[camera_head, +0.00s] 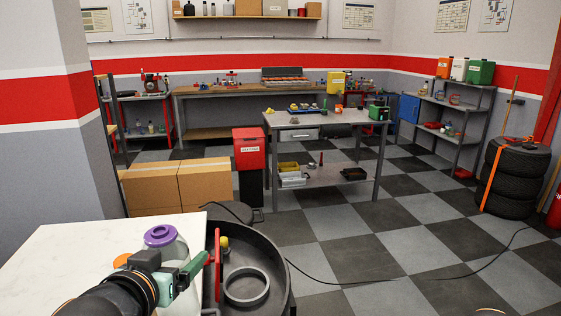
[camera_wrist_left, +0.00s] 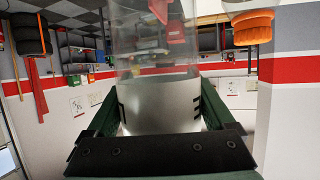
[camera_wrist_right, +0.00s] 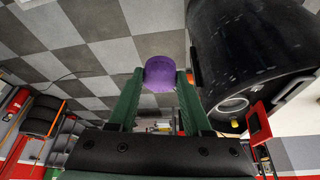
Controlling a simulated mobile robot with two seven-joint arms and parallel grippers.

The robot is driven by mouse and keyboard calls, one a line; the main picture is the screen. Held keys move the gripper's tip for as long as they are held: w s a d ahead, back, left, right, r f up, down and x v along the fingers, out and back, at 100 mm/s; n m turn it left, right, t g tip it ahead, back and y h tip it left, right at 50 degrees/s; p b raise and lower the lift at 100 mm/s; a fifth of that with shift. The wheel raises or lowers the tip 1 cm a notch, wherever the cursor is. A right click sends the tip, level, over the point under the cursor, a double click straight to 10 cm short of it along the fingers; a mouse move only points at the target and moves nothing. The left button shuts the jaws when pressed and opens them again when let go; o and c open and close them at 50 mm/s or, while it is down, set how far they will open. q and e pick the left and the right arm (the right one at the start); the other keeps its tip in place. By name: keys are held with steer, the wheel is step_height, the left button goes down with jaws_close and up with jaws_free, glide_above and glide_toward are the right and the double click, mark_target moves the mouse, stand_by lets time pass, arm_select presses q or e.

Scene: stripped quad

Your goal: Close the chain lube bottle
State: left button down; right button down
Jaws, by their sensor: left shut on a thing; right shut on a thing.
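A clear bottle (camera_head: 180,252) with a purple top (camera_head: 159,236) stands out at the lower left of the head view, over the white tabletop. My left gripper (camera_head: 186,273) is shut on it; a green finger crosses its front. In the left wrist view the clear bottle (camera_wrist_left: 158,98) sits between the two green fingers, with a cloudy band near them. My right gripper (camera_wrist_right: 158,84) is shut on a round purple cap (camera_wrist_right: 159,73), held at its fingertips over the floor. The right gripper is outside the head view. The bottle's top is hidden in the left wrist view.
A black drum (camera_head: 281,255) stands right of the white tabletop (camera_head: 75,252), with a ring (camera_head: 246,286), a red part and a yellow knob on it. In the right wrist view the drum (camera_wrist_right: 240,50) is close beside the cap.

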arm_select(q)
steer(key=s+d+f+m+g+h, duration=0.1)
steer(key=s+d+f+m+h, duration=0.2)
steer(key=d+f, duration=0.3)
steer(key=s+d+f+m+g+h, duration=0.2)
steer(key=s+d+f+m+h, duration=0.2)
steer(key=d, duration=0.4)
step_height(320, 180, down, 3)
steer(key=shift+s+d+r+m+h, duration=0.2)
steer(key=shift+d+m+h, duration=0.25)
steer(key=shift+h, duration=0.45)
steer(key=shift+a, duration=0.1)
arm_select(e)
steer(key=w+a+r, duration=0.4)
steer(key=a+r, duration=0.5)
steer(key=a, duration=0.5)
arm_select(q)
steer(key=shift+w, duration=0.1)
arm_select(e)
steer(key=s+a+r+n, duration=0.1)
steer(key=s+a+r, duration=0.3)
steer(key=a+r, duration=0.5)
steer(key=a, duration=0.3)
steer(key=shift+s+a+r, duration=0.25)
steer(key=shift+s+r, duration=0.1)
steer(key=shift+f, duration=0.15)
